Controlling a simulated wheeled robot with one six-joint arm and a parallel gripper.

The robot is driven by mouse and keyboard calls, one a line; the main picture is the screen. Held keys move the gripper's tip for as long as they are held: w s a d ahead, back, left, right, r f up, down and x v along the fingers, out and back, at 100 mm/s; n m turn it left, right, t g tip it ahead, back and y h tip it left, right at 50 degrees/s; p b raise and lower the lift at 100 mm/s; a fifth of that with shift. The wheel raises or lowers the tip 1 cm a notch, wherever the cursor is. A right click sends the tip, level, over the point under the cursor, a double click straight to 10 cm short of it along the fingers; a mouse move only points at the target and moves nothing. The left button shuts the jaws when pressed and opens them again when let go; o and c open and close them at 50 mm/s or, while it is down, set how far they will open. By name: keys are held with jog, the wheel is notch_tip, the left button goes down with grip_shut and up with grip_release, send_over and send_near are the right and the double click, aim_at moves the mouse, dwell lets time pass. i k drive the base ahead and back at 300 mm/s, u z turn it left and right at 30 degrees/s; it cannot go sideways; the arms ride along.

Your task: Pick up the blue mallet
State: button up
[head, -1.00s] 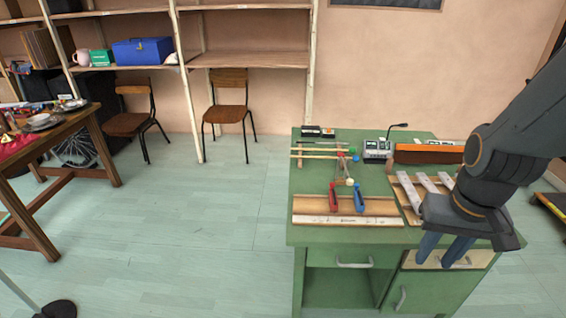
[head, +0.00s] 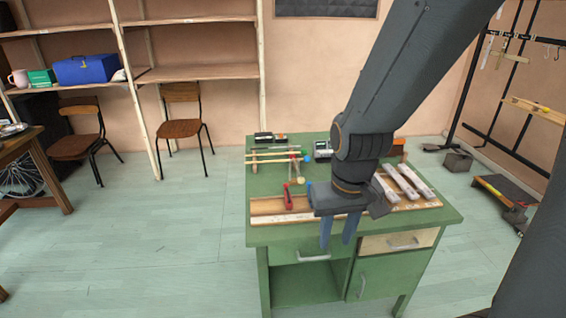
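Mallets with thin wooden sticks lie side by side across the back left of the green desk (head: 450,218). A small blue head, which looks like the blue mallet (head: 308,158), shows at the right end of the sticks. Its stick is hard to tell from the others. My gripper (head: 337,243) hangs in front of the desk's front edge, fingers down and apart, with nothing between them. It is nearer to me than the mallets and to their right. It hides part of the wooden tray (head: 268,205) and most of a blue-handled thing there.
A red-handled thing (head: 288,197) stands at the wooden tray. Pale bars (head: 408,182) lie at the desk's right, and a small grey device (head: 325,149) sits behind. Chairs (head: 180,128) and shelves are at the back left. The floor left of the desk is clear.

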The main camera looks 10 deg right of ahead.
aim_at(307, 159)
jog(key=k, duration=0.65)
jog(key=z, duration=0.35)
jog(key=i, duration=1.25)
jog(key=u, duration=1)
jog(key=i, duration=0.5)
jog(key=u, duration=0.5)
